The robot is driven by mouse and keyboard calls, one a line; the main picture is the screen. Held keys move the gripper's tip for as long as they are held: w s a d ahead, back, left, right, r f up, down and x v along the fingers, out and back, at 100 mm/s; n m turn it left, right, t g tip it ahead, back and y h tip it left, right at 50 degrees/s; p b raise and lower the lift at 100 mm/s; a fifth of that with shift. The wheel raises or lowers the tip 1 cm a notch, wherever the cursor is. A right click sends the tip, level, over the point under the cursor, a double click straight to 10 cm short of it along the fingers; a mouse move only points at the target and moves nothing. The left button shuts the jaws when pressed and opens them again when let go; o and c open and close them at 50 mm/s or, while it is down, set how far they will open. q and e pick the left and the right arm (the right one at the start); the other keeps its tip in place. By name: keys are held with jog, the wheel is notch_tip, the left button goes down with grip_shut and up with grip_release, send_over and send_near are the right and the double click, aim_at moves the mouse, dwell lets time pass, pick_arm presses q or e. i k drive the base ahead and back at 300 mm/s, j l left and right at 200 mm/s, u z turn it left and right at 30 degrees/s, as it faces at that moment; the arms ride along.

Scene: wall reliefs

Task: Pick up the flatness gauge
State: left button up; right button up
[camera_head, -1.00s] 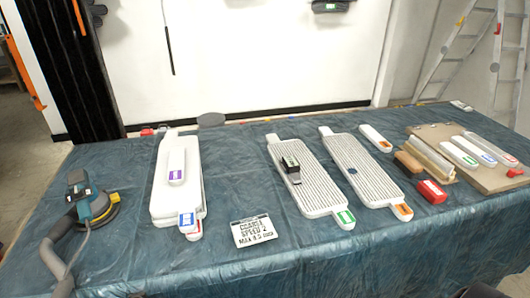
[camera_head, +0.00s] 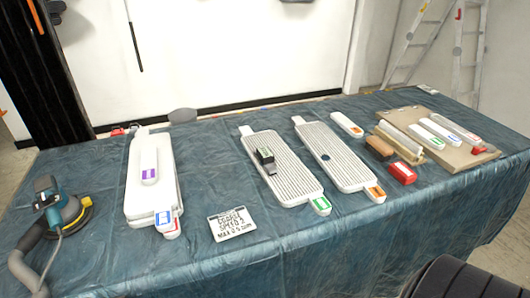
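No label that I can read names the flatness gauge. The likeliest match is a small black device with a grey tip (camera_head: 266,160), lying on the left one of two white ribbed panels (camera_head: 290,182). It lies at the panel's upper left part and nothing holds it. The right ribbed panel (camera_head: 345,168) has a small dark round spot on it. Neither of my grippers shows in this view.
A blue-covered table (camera_head: 290,245) carries stacked white panels (camera_head: 138,198), a sander (camera_head: 62,212), a printed card (camera_head: 231,224), a red block (camera_head: 401,173), a brown block (camera_head: 379,147) and a board (camera_head: 465,157) with several white bars.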

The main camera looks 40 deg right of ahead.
aim_at(266, 157)
jog(key=k+l+z, duration=0.1)
jog(key=z, duration=1.5)
jog(key=i+l, duration=0.05)
jog(key=l, duration=0.05)
